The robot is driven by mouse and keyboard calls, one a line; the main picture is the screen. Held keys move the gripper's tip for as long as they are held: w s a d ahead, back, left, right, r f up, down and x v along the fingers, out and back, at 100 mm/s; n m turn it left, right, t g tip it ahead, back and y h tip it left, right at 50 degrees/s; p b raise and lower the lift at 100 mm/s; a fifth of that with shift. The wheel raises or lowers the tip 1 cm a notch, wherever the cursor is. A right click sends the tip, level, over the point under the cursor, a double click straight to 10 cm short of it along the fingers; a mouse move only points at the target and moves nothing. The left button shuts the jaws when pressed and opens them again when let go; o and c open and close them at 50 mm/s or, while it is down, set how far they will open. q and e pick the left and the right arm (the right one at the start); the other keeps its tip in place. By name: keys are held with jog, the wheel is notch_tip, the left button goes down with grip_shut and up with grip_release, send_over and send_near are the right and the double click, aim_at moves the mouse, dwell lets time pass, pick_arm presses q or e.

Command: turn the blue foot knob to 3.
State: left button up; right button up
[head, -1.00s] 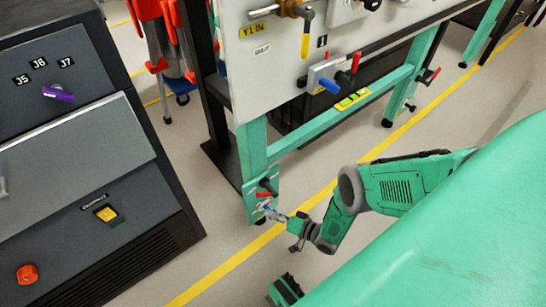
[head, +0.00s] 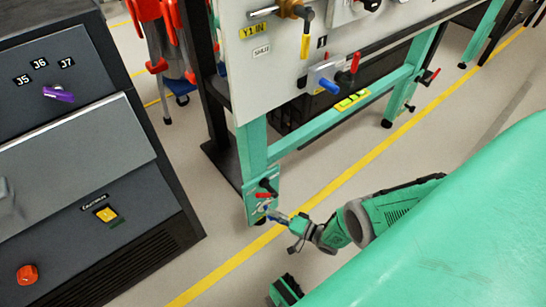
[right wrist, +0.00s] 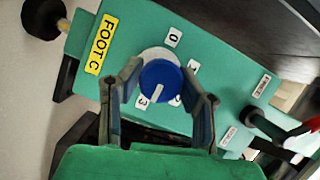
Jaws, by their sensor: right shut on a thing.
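The blue foot knob (right wrist: 159,76) sits on a round white disc on the green plate, in the right wrist view. Its white pointer line points down and left, roughly towards the label 3 (right wrist: 142,101). My right gripper (right wrist: 161,70) is shut on the knob, one finger on each side. In the head view, my right gripper (head: 272,214) is at the foot of the green frame leg, and the knob is too small and covered to read there. The 0 label (right wrist: 173,37) is above the knob; other labels are partly hidden.
A yellow FOOT C label (right wrist: 101,44) is left of the knob. A red-and-black handle (head: 267,188) sits just above on the same plate. A dark console (head: 75,150) stands at the left.

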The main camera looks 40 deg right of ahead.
jog(key=shift+d+f, duration=0.1)
jog(key=shift+d, duration=0.15)
jog(key=o, duration=1.2)
jog(key=shift+c, duration=0.2)
jog(key=shift+a, duration=0.1)
jog(key=v, duration=1.2)
jog(key=shift+s+f, duration=0.1)
jog(key=shift+s, duration=0.05)
